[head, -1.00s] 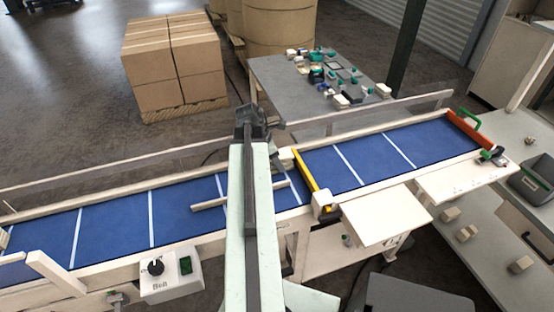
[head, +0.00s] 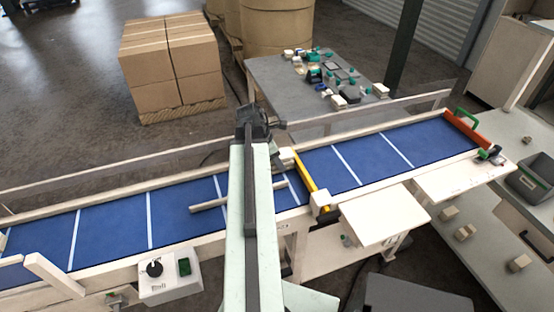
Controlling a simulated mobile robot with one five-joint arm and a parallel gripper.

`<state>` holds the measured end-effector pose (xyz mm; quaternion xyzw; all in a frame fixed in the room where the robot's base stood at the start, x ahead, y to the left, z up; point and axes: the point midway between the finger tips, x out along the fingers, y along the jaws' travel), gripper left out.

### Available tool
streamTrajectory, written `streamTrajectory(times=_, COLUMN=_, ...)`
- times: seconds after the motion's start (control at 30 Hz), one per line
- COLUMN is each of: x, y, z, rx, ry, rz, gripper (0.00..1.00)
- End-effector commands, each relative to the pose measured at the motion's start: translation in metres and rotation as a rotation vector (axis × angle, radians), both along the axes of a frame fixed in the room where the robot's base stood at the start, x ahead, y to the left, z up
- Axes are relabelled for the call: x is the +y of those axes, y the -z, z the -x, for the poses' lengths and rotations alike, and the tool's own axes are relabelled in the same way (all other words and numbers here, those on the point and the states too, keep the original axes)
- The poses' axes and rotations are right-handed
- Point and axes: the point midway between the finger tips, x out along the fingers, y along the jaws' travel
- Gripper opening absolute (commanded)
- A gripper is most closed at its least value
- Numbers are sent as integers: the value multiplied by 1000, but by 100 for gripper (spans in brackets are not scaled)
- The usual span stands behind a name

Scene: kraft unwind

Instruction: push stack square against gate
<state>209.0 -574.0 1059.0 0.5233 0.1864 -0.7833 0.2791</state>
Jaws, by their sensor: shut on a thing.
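A yellow gate bar (head: 309,175) crosses the blue belt (head: 110,225), with a pale block (head: 321,200) at its near end. My arm reaches over the belt just left of the gate. A small grey part of my gripper (head: 277,160) shows beside the arm; the fingertips are hidden behind it. My gripper is shut on a long pale bar (head: 208,205), which lies slantwise low over the belt and passes behind the arm. Whether the bar touches the belt cannot be told. I see no stack against the gate; the arm covers part of the belt there.
Pale side rails edge the belt. A control box (head: 170,280) sits on the near side. An orange end stop (head: 468,129) closes the right end. A grey table (head: 285,85) with small items and stacked cartons (head: 172,60) stand beyond. The belt right of the gate is clear.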

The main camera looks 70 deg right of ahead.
Motion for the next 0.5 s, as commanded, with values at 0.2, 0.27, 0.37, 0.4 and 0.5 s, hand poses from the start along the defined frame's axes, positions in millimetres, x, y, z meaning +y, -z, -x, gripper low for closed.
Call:
streamTrajectory(times=0.2, x=-2, y=0, z=3, rx=0, ry=0, rz=0, gripper=4)
streamTrajectory(times=0.27, x=-3, y=0, z=3, rx=0, ry=0, rz=0, gripper=4)
streamTrajectory(times=0.37, x=-4, y=0, z=4, rx=0, ry=-1, rz=0, gripper=4)
streamTrajectory(times=0.4, x=-4, y=0, z=5, rx=0, ry=-1, rz=0, gripper=4)
streamTrajectory(times=0.5, x=-5, y=0, z=6, rx=0, ry=-1, rz=0, gripper=4)
